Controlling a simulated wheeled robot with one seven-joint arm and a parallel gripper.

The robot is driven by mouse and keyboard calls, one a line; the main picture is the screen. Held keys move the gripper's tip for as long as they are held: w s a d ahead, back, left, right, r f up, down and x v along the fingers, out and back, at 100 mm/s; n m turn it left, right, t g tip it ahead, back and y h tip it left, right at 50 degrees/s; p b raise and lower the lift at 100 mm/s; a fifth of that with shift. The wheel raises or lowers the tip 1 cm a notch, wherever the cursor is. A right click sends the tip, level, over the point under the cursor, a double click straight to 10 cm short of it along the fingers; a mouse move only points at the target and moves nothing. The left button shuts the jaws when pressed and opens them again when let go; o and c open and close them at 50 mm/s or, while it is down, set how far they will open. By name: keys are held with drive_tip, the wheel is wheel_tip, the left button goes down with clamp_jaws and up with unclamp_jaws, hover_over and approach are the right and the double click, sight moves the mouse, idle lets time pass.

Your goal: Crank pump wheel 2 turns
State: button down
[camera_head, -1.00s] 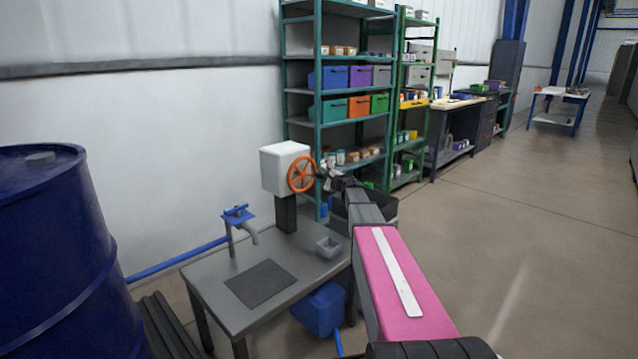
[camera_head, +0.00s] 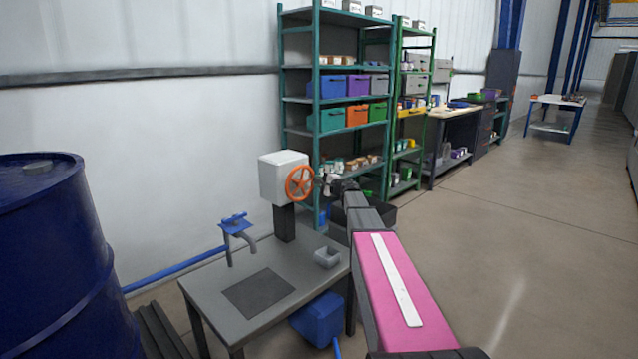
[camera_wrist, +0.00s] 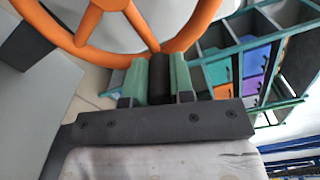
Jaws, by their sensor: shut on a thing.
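The orange pump wheel (camera_head: 299,183) is mounted upright on the side of a white pump box (camera_head: 283,177), which stands on a dark post at the back of a grey table. My gripper (camera_head: 323,183) is at the right side of the wheel. In the wrist view the wheel's rim and spokes (camera_wrist: 128,22) fill the top. There, the green fingers of my gripper (camera_wrist: 160,80) are shut on a black crank handle (camera_wrist: 160,78) that sticks out from the rim. The handle's far end is hidden between the fingers.
The grey table (camera_head: 215,285) carries a blue tap (camera_head: 236,226), a dark mat (camera_head: 258,292) and a small grey cup (camera_head: 327,257). A blue drum (camera_head: 60,255) stands at left. Shelves with bins (camera_head: 340,116) stand behind. The floor at right is clear.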

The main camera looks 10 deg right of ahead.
drive_tip(key=c, duration=1)
unclamp_jaws()
drive_tip(key=shift+s, duration=0.1)
drive_tip(key=v, duration=1)
drive_tip(key=shift+s+d, duration=0.2)
drive_tip(key=shift+s, duration=0.1)
drive_tip(key=shift+c, duration=0.2)
